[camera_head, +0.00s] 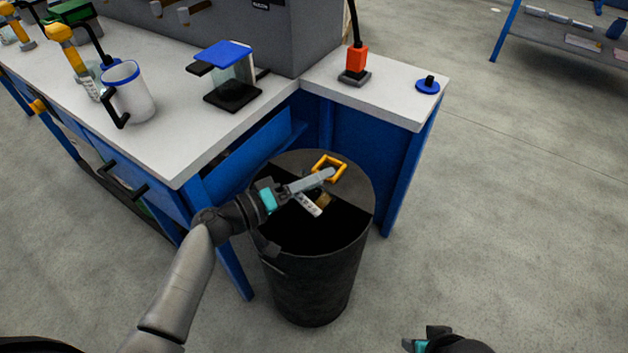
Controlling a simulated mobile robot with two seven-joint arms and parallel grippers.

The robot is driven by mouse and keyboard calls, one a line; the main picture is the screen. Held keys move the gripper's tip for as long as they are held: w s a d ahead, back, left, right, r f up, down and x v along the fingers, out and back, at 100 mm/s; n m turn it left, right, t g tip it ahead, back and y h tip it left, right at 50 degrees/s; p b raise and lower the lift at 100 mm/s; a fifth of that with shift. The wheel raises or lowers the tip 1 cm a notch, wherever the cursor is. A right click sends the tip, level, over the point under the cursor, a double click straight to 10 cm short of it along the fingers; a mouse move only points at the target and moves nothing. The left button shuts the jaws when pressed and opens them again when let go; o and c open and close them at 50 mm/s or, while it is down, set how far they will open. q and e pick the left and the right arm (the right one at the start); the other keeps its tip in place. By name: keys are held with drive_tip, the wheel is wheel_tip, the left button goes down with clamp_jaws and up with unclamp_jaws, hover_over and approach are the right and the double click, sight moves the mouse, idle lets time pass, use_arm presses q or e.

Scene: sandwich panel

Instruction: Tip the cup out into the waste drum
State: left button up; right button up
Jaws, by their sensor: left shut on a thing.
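The cup (132,93), white with a blue rim and a black handle, stands upright on the white bench at the left, apart from both grippers. The black waste drum (312,287) stands on the floor in front of the bench corner. A grey cover (357,190) spans the back part of its top; the front part is dark and open. My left gripper (326,175) reaches over the drum and is shut on the orange square handle (341,169) on the cover. My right gripper (428,343) shows only partly at the bottom edge; its jaws are unclear.
A blue-topped clear device (232,82) and a red-orange tool on a stand (356,62) stand on the white bench (185,130). A blue disc with a black knob (428,86) lies at its right end. Yellow tools stand far left. The floor (500,230) at right is clear.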

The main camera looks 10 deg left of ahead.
use_arm(q)
drive_tip(key=shift+d+r+n+t+h+b, duration=0.15)
drive_tip(key=shift+n+t+h+b, duration=0.35)
drive_tip(key=shift+n+b, duration=0.9)
drive_tip(key=shift+a+r+n+t+h+b, duration=0.1)
drive_tip(key=shift+n+t+h+b, duration=0.35)
drive_tip(key=shift+n, duration=1.65)
use_arm(e)
wheel_tip(320, 180, up, 7)
drive_tip(key=w+a+t, duration=0.1)
drive_tip(key=t, duration=0.1)
drive_tip(key=shift+w+a+t+y, duration=0.2)
drive_tip(key=shift+w+t+y, duration=0.1)
drive_tip(key=shift+w, duration=0.1)
use_arm(q)
drive_tip(key=shift+s+d, duration=0.1)
drive_tip(key=shift+d, duration=0.05)
use_arm(e)
drive_tip(key=shift+w, duration=0.1)
